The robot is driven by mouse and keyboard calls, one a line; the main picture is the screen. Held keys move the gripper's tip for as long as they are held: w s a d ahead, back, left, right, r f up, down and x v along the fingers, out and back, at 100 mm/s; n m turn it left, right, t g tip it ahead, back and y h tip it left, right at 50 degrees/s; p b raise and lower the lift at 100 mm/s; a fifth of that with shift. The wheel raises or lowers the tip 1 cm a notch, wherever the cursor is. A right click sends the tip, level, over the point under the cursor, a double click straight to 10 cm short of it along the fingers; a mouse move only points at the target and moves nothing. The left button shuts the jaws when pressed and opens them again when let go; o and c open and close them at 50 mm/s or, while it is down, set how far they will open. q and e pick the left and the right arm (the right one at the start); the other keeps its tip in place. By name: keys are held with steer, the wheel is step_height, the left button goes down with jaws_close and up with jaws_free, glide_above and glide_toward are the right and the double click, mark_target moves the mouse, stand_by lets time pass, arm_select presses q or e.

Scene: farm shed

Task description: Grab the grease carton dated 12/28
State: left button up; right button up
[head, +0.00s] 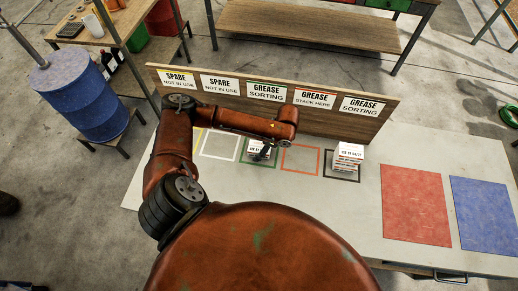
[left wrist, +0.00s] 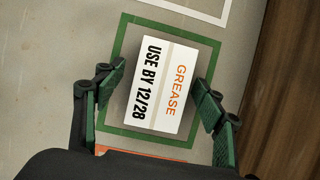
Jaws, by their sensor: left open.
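The grease carton (left wrist: 162,82) reads "USE BY 12/28" in the left wrist view, white with orange "GREASE" lettering. It lies inside the green outlined square (left wrist: 124,50) on the table. My left gripper (left wrist: 160,95) is open, with one green finger on each side of the carton and visible gaps. In the head view the left gripper (head: 262,152) is over the green square and partly hides the carton. A stack of white cartons (head: 348,157) stands in the black outlined square to the right; its print is too small to read surely. My right gripper does not show.
The orange outlined square (head: 300,160) and the white outlined square (head: 220,145) are empty. A board (head: 270,100) with spare and grease signs stands along the table's back edge. Red (head: 415,203) and blue (head: 484,210) mats lie bare at the right.

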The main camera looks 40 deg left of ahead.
arm_select(q)
steer(key=shift+c, duration=0.5)
steer(key=c, duration=1.2)
